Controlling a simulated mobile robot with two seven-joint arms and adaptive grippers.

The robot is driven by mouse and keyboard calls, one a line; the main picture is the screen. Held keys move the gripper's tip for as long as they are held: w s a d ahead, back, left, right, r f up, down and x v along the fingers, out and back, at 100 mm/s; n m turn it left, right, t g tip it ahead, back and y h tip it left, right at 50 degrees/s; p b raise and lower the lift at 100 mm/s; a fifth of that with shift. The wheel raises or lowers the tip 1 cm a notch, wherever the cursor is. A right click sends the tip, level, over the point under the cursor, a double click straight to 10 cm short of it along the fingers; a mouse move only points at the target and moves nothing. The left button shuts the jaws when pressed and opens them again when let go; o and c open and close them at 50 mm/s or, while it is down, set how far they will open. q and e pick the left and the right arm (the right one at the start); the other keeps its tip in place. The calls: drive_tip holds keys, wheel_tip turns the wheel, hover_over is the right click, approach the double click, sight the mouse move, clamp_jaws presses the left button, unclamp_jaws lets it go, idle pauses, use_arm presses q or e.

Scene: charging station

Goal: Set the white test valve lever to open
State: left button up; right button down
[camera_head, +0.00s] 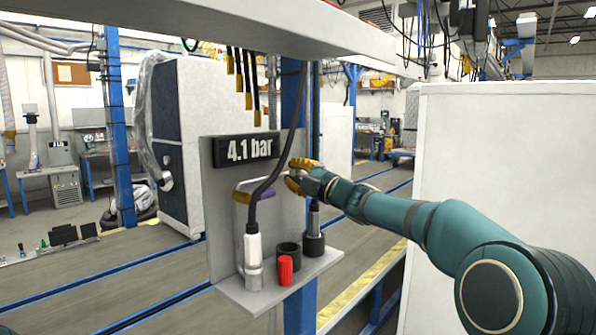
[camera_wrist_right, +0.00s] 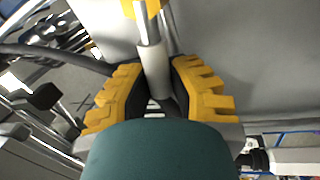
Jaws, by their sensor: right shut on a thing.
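A grey panel (camera_head: 222,215) with a dark "4.1 bar" display (camera_head: 245,149) stands in the head view. My right gripper (camera_head: 302,176), with yellow fingers, is at the panel's right part. In the right wrist view its fingers (camera_wrist_right: 158,92) are shut around a white cylindrical lever grip (camera_wrist_right: 154,68). A metal rod runs from this grip to a yellow part at the top edge of that view. In the head view the grip is hidden by the fingers. A pale bar and a yellow and purple part (camera_head: 241,197) show left of the gripper. My left gripper is not in view.
A shelf (camera_head: 265,295) under the panel holds a white hose fitting (camera_head: 253,262), a black cup (camera_head: 289,252), a red cap (camera_head: 285,270) and a dark holder (camera_head: 313,243). A black hose (camera_head: 288,150) hangs before the panel. A large white cabinet (camera_head: 505,150) stands at right.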

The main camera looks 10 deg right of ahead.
drive_tip(key=shift+f+n+y+b, duration=0.3)
drive_tip(key=shift+f+n, duration=0.35)
drive_tip(key=shift+n, duration=0.65)
drive_tip(key=c, duration=0.9)
unclamp_jaws()
drive_tip(key=shift+o, duration=0.2)
drive_tip(key=v, duration=1.2)
